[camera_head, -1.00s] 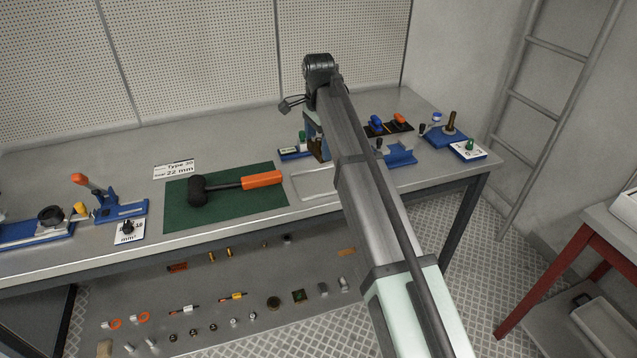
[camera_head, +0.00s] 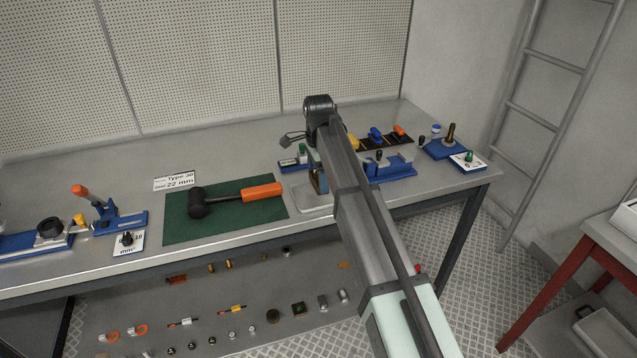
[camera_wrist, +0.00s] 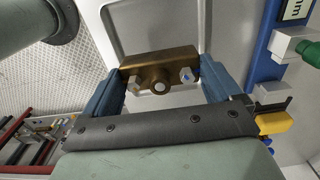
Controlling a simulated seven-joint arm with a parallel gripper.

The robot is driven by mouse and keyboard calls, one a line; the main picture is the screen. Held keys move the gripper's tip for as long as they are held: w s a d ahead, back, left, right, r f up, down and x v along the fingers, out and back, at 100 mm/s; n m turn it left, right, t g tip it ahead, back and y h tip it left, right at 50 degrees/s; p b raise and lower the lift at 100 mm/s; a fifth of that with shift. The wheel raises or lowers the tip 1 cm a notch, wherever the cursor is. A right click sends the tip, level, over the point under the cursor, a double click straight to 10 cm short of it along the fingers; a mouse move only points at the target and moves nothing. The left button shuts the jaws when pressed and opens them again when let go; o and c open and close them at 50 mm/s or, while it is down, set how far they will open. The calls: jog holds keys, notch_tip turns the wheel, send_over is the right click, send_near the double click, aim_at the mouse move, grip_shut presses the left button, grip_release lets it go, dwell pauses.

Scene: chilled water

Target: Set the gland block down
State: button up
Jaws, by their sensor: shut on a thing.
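The brass-brown gland block (camera_wrist: 178,65) is between the two blue fingers of my gripper (camera_wrist: 160,80) in the wrist view. It has a round boss and a bolt head on each side. In the head view the block (camera_head: 321,184) shows only in part under my wrist, over the shallow pale tray (camera_head: 309,207) on the bench. The tray's rim (camera_wrist: 207,25) and floor show beyond the block in the wrist view. I cannot tell whether the block touches the tray.
A black mallet with an orange handle (camera_head: 262,191) lies on a green mat (camera_head: 240,222) left of the tray. Blue fixtures (camera_head: 395,168) stand on the right, close to my gripper. The bench's front edge is near the tray.

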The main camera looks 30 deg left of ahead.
jog(key=shift+f, duration=1.4)
jog(key=shift+f, duration=0.15)
jog(key=o, duration=1.3)
jog(key=shift+o, duration=0.2)
notch_tip(320, 180, up, 12)
jog(key=shift+r, duration=0.15)
